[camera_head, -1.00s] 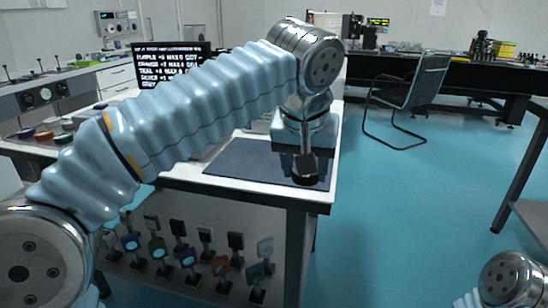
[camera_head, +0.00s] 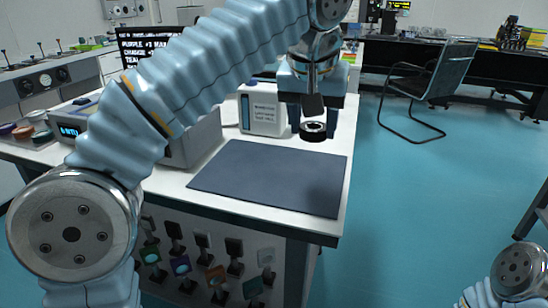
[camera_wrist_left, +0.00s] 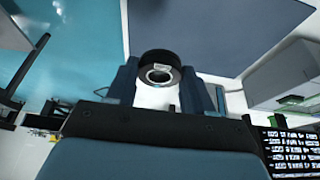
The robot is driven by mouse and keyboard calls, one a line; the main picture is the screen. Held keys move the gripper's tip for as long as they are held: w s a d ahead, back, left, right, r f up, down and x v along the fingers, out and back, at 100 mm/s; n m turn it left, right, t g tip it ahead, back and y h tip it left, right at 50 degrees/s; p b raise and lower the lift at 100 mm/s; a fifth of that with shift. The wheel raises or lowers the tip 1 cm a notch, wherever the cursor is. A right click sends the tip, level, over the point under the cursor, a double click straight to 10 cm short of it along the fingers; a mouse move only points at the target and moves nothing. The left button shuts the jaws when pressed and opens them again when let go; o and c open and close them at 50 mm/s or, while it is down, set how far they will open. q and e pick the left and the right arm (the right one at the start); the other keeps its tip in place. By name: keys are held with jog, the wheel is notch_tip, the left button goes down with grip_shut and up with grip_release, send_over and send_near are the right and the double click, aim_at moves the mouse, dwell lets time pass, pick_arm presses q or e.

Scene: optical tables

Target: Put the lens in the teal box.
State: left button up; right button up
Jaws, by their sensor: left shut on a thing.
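The lens (camera_head: 313,131) is a small round piece with a black ring. My left gripper (camera_head: 313,120) is shut on it and holds it above the far right part of the dark mat (camera_head: 265,180). In the left wrist view the lens (camera_wrist_left: 158,68) sits between the two blue-grey fingers (camera_wrist_left: 160,88), its glass and pale inner ring showing. I cannot make out a teal box in either view. My right gripper is not in view; only part of my right arm shows at the bottom right.
A white box with a label (camera_head: 262,110) stands behind the mat. A grey instrument with a lit display (camera_head: 72,131) and several round coloured pieces (camera_head: 24,132) are at the left. Small mounts (camera_head: 181,266) show below the table front. A chair (camera_head: 430,85) stands beyond open blue floor.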

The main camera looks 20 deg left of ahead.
pick_arm(q)
jog(key=w+a+f, duration=0.2)
jog(key=w+a, duration=0.1)
jog(key=a, duration=0.2)
send_over(274, 168)
jog(key=s, duration=0.2)
jog(key=f, duration=0.5)
jog(key=shift+w+d+f+b, duration=0.1)
jog(key=shift+d+b, duration=0.2)
jog(key=shift+d, duration=0.05)
jog(key=f, duration=0.1)
jog(key=a+f, duration=0.1)
jog(key=f, duration=0.1)
jog(key=shift+w+f+b, duration=0.15)
jog(key=shift+f+b, duration=0.05)
jog(key=shift+b, duration=0.2)
jog(key=shift+d+f, duration=0.1)
jog(key=shift+f, duration=0.15)
